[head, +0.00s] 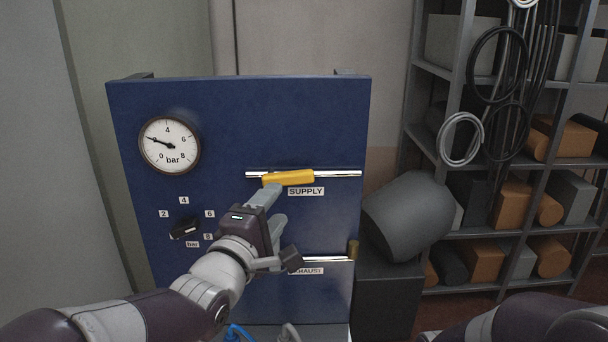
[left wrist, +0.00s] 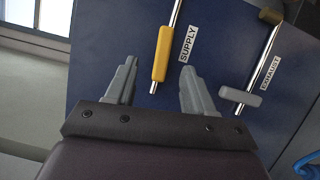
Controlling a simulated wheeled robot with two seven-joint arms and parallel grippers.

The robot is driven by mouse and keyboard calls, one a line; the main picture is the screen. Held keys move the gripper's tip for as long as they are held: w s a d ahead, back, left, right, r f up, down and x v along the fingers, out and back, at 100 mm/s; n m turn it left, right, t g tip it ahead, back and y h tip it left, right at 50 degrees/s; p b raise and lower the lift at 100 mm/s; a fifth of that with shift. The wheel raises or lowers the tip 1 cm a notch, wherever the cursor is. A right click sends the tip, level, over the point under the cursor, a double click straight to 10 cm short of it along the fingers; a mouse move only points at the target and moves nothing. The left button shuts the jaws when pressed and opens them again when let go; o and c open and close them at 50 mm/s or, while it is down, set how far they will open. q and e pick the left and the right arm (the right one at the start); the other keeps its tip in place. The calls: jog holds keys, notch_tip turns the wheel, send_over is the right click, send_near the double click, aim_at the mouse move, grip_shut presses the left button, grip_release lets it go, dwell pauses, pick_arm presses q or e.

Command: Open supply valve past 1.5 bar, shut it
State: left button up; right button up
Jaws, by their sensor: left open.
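The yellow supply valve handle (head: 288,178) lies in line with its silver pipe on the blue panel (head: 220,110), above the SUPPLY label. The handle also shows in the left wrist view (left wrist: 162,53). My left gripper (head: 277,205) is open, with its fingertips just below the handle in the head view. In the left wrist view the handle appears between the open fingers (left wrist: 158,70); I cannot tell whether they touch it. The round gauge (head: 170,146) has its needle pointing left and slightly up, near 2 bar. My right gripper is out of view.
The exhaust pipe (head: 325,259) runs below; its grey handle (left wrist: 240,97) sits across it. A black selector knob (head: 184,231) is at the panel's lower left. A grey rounded object (head: 408,215) and loaded shelves (head: 435,70) stand to the right.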

aim_at(296, 180)
pick_arm(q)
jog(key=p+x, duration=0.1)
jog(key=x, duration=0.2)
jog(key=p+x, duration=0.1)
jog(key=x, duration=0.3)
jog(key=p+x, duration=0.1)
jog(key=x, duration=0.3)
jog(key=shift+a+f+p, duration=0.15)
jog(key=shift+f+p, duration=0.15)
jog(key=shift+p, duration=0.1)
jog(key=shift+w, duration=0.35)
jog(key=shift+w+d+f, duration=0.15)
jog(key=shift+w+d, duration=0.15)
jog(key=shift+w, duration=0.1)
grip_shut()
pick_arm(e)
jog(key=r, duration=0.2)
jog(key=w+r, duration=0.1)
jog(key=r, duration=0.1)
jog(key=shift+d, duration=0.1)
